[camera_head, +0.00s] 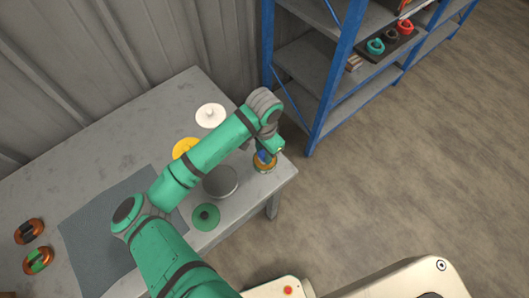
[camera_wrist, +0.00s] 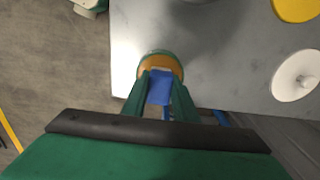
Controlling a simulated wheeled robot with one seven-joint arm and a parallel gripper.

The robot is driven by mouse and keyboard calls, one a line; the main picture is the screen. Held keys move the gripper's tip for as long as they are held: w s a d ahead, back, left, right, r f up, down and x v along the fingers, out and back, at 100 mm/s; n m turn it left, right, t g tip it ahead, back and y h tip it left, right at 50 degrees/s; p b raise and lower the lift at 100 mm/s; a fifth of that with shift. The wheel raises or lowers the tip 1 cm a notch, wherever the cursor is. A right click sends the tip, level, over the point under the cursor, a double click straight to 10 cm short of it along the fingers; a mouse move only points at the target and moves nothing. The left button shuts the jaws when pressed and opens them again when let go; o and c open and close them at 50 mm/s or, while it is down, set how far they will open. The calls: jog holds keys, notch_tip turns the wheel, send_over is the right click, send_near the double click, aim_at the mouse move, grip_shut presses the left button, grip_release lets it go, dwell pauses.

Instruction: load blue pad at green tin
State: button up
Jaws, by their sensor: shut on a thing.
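My gripper (camera_wrist: 160,97) is shut on the blue pad (camera_wrist: 159,86), which shows between its two green fingers. In the head view the blue pad (camera_head: 264,155) is partly hidden by my gripper (camera_head: 267,151). Just past the fingertips is an orange round piece (camera_head: 264,168) at the table's right corner; in the wrist view its rim looks greenish. The pad overlaps this piece in view; I cannot tell whether they touch. A flat green round piece (camera_head: 205,217) with a dark centre is at the table's front edge; I cannot tell which is the green tin.
The grey table (camera_head: 130,125) also holds a white disc (camera_head: 210,114), a yellow disc (camera_head: 183,147), a grey disc (camera_head: 220,181), a dark mat (camera_head: 95,235) and two orange rings (camera_head: 29,231) at far left. A blue-framed shelf (camera_head: 341,75) stands behind, right. Floor at right is clear.

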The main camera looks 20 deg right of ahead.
jog(key=shift+f, duration=0.6)
dwell(1.6)
jog(key=shift+r, duration=3.55)
